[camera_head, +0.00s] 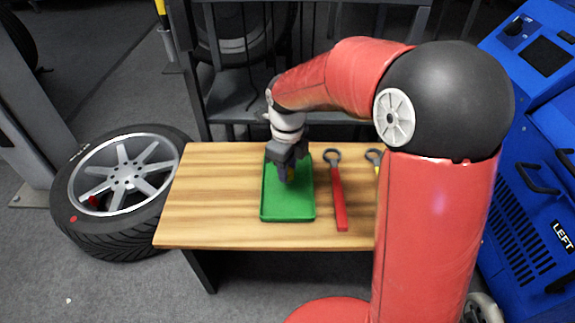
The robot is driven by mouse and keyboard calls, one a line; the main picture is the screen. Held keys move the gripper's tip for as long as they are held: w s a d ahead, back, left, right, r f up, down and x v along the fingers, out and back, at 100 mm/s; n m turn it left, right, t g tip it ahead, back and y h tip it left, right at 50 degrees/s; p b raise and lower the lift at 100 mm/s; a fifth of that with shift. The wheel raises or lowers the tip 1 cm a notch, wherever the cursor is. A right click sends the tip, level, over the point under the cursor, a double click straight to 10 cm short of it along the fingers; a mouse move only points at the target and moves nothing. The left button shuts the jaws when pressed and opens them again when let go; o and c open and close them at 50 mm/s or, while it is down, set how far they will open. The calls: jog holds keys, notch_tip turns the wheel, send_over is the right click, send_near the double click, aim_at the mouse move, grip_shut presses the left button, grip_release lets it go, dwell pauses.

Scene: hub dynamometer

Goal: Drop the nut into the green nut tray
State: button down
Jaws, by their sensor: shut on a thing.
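The green nut tray (288,208) lies on the wooden table, left of a red-handled wrench. My gripper (287,179) points down over the upper half of the tray and hides part of it. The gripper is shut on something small. A bit of brownish yellow shows between the fingertips, which I take to be the nut (291,175); its shape is too small to make out. I cannot tell how high the fingertips are above the tray floor.
The wooden table (205,205) is clear left of the tray. A red wrench (338,195) lies close to the tray's right side, and a yellow one (375,158) is partly hidden by my arm.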

jog(key=c, duration=1.1)
grip_release()
jog(key=shift+o, duration=0.2)
notch_tip(320, 180, up, 8)
jog(key=shift+p, duration=0.85)
notch_tip(320, 180, up, 9)
jog(key=p, duration=0.7)
